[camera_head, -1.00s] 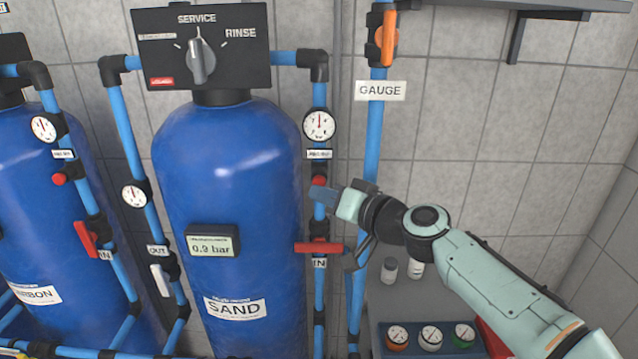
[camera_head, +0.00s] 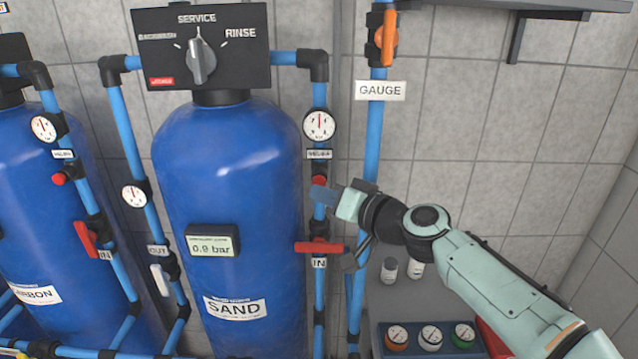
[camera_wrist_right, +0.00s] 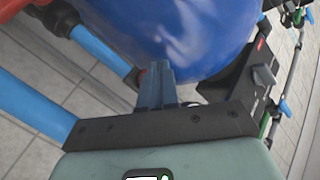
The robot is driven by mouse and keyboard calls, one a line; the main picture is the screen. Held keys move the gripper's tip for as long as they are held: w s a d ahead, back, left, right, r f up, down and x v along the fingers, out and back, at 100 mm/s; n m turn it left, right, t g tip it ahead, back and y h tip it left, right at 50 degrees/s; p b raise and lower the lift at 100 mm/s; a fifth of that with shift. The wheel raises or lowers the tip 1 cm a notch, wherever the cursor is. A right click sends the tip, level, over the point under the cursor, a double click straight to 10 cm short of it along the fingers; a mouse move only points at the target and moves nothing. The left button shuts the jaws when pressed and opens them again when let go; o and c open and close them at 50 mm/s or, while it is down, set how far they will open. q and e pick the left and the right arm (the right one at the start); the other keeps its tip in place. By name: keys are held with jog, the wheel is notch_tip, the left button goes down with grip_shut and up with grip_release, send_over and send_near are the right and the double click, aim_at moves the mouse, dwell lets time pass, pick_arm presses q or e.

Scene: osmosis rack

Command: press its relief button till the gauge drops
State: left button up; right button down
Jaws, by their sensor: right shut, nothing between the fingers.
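The blue SAND tank (camera_head: 228,165) stands in the middle. Its inlet pipe at the right carries a round white gauge (camera_head: 320,126) with its needle pointing about straight up. Below the gauge are a small label and a red relief button (camera_head: 319,180). My right gripper (camera_head: 326,195) is shut and empty, its fingertips right by this button; I cannot tell whether they touch or press it. In the wrist view the shut fingers (camera_wrist_right: 157,78) point at the pipe fitting, with a bit of red at their tips. My left gripper is not in view.
A red handle (camera_head: 318,248) sits on the same pipe below my gripper. The tank's display (camera_head: 212,241) reads 0.9 bar. The CARBON tank (camera_head: 40,215) at left has its own red button (camera_head: 59,179). A GAUGE-labelled pipe (camera_head: 373,135) runs close behind my gripper.

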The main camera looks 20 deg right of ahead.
jog(key=shift+w, duration=0.1)
dwell(0.3)
jog(key=shift+w+d, duration=0.15)
jog(key=shift+w, duration=0.15)
